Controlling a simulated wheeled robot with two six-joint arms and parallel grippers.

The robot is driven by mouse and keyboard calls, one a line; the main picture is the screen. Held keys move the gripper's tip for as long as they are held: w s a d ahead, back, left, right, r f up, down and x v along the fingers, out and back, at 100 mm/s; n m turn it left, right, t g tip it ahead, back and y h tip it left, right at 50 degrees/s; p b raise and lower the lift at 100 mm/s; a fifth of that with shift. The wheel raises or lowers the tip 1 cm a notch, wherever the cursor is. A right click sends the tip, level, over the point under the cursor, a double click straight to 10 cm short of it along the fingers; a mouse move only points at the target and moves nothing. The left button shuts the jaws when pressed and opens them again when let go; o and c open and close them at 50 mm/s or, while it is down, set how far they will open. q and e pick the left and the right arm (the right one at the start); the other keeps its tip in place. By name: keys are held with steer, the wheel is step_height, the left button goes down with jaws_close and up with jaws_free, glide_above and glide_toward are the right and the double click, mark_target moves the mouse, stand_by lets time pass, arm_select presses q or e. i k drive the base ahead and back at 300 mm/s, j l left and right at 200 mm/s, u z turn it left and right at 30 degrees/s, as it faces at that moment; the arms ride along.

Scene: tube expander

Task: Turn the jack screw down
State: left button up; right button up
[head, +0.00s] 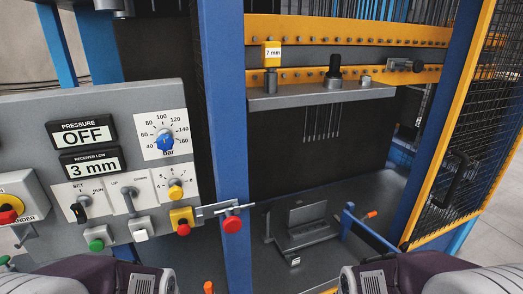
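No part is labelled as the jack screw, and I cannot tell for certain which one it is. A black knob (334,72) stands upright on the grey shelf (320,96) of the machine, with several thin rods hanging below it. A dark grey block fixture (306,222) sits on the lower bed, with a blue bar with an orange tip (349,222) beside it. Parts of my two arms show at the bottom left and bottom right edges, apart from these parts. Neither gripper's fingers are in the picture.
A grey control panel (30,140) stands at left, reading OFF and 3 mm, with a blue dial (164,142). A yellow-framed mesh door (462,150) stands at right. The bed's front is partly clear.

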mark_target(266, 211)
steer(key=i+l+u, duration=0.1)
steer(key=i+u, duration=0.3)
steer(key=i+l+u, duration=0.2)
steer(key=u, duration=0.15)
steer(key=i, duration=0.1)
